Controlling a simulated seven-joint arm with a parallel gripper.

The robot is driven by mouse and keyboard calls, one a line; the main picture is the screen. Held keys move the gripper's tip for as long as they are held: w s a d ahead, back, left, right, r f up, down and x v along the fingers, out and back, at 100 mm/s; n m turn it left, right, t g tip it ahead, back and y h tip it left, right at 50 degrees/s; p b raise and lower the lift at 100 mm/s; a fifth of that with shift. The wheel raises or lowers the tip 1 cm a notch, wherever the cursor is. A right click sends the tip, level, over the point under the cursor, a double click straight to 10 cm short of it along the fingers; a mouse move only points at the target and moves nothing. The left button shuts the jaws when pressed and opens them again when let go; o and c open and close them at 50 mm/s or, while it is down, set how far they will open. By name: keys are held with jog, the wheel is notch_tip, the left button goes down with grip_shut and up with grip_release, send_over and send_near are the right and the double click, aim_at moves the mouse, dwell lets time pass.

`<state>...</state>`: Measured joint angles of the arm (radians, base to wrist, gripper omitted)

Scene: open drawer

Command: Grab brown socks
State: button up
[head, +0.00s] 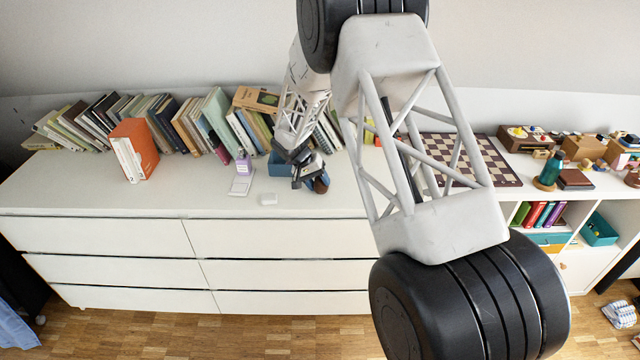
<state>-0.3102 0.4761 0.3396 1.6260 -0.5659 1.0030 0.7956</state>
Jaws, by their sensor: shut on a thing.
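A small brown bundle (322,184), which looks like the brown socks, is at the tip of my gripper (312,177). My gripper is shut on it, low over the front part of the white dresser top (215,196). The bundle is small in this view and the dark fingers cover part of it. I cannot tell whether it touches the dresser top.
A blue box (280,166) stands just left of my gripper. Books line the back. A chessboard (460,160) lies right. The dresser's front left is clear.

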aim_at(318, 180)
jog(key=shift+r, duration=0.1)
jog(key=shift+r, duration=0.75)
notch_tip(318, 180, up, 2)
jog(key=shift+r, duration=0.1)
jog(key=s+d+r, duration=0.1)
jog(key=s+d, duration=0.2)
jog(key=s, duration=1.2)
jog(key=shift+s+d, duration=0.15)
jog(key=shift+s, duration=0.15)
